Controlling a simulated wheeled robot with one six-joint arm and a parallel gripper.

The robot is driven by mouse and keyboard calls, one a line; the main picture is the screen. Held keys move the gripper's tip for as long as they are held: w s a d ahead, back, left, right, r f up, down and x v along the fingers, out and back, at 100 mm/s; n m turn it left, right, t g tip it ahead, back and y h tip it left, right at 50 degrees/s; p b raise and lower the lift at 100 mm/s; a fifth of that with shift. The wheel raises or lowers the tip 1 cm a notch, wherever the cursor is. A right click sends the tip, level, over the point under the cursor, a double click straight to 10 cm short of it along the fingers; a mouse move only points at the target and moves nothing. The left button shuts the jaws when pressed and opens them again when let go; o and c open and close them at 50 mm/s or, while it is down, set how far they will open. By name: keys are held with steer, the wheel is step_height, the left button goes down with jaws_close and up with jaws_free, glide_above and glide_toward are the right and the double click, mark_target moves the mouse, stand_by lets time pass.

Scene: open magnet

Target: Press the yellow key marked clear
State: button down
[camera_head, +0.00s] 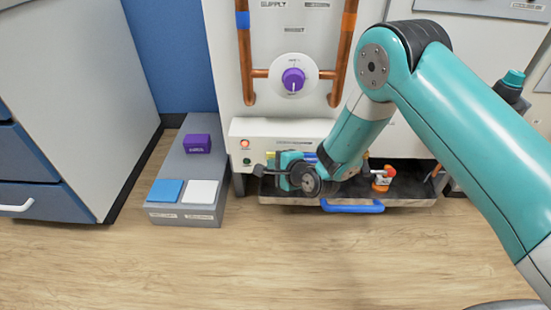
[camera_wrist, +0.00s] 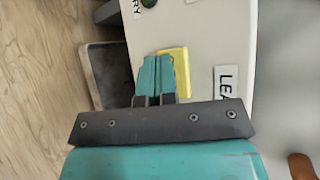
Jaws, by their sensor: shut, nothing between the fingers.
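The yellow key (camera_wrist: 180,64) shows in the wrist view on a pale panel, partly covered by my fingers. No marking on it is legible. My gripper (camera_wrist: 157,62) is shut and empty, with its fingertips over the key's left part. I cannot tell whether they touch it. In the head view a small yellow patch of the key (camera_head: 270,155) shows beside my gripper (camera_head: 290,157), at the front of the white cabinet's lower panel. My wrist hides much of that panel.
A tray (camera_head: 286,190) with a blue handle (camera_head: 350,207) sits below the panel. An orange-and-white item (camera_head: 381,180) lies in it. A grey step (camera_head: 185,220) with blue, white and purple blocks stands left. The wooden floor in front is clear.

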stand_by(0.5)
steer(key=shift+s+p, duration=0.45)
steer(key=shift+s, duration=0.3)
steer(key=s+p, duration=0.2)
steer(key=s, duration=0.3)
steer(key=shift+a, duration=0.1)
stand_by(0.7)
